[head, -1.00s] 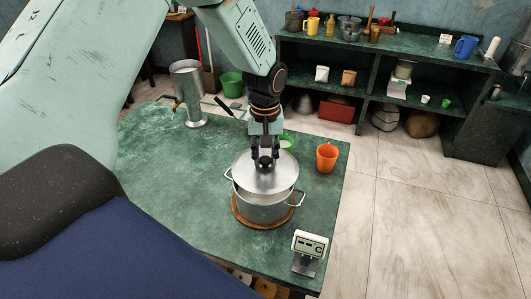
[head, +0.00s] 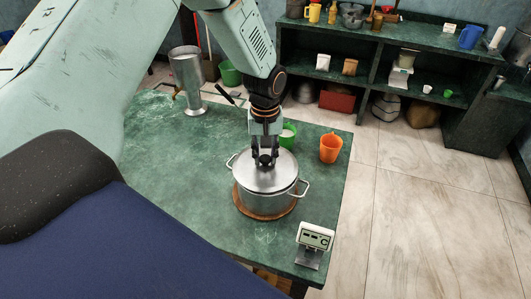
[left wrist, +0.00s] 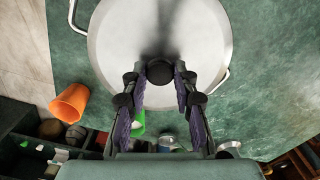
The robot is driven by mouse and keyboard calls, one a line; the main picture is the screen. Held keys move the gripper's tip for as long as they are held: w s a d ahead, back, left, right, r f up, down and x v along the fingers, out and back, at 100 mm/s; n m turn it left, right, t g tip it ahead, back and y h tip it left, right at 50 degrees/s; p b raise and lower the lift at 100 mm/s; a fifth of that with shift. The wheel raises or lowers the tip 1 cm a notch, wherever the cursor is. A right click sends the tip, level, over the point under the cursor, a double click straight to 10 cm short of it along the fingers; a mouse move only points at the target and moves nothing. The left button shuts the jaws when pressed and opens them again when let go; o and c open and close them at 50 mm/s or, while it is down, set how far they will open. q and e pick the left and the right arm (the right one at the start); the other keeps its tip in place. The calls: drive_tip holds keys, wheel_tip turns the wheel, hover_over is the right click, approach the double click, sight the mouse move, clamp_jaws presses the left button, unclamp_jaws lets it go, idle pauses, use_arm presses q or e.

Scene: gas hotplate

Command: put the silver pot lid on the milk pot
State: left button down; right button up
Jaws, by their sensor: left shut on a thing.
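The silver pot lid (head: 262,176) lies over the mouth of the milk pot (head: 266,196), close to level and looking seated on its rim. The steel pot has two side handles and stands on a round wooden board (head: 247,207). My left gripper (head: 264,160) points down and is shut on the lid's dark knob. In the left wrist view the knob (left wrist: 160,71) sits between the fingertips, with the lid (left wrist: 205,40) filling the upper middle and the pot handles at its sides. The pot's inside is hidden. My right gripper is not in view.
A green cup (head: 288,136) and an orange cup (head: 331,148) stand behind the pot. A digital display (head: 315,237) stands at the front right, a tall metal jug (head: 187,80) at the back left. The green table's left part is clear.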

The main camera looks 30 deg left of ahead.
use_arm(q)
drive_tip(key=shift+s+d, duration=0.15)
drive_tip(key=shift+d, duration=0.35)
drive_tip(key=shift+a+f, duration=0.35)
drive_tip(key=c, duration=1.4)
unclamp_jaws()
drive_tip(key=o, duration=0.4)
drive_tip(key=shift+d+r, duration=0.15)
drive_tip(key=shift+d, duration=0.15)
drive_tip(key=shift+o, duration=0.2)
drive_tip(key=shift+a, duration=0.25)
wheel_tip(320, 180, up, 12)
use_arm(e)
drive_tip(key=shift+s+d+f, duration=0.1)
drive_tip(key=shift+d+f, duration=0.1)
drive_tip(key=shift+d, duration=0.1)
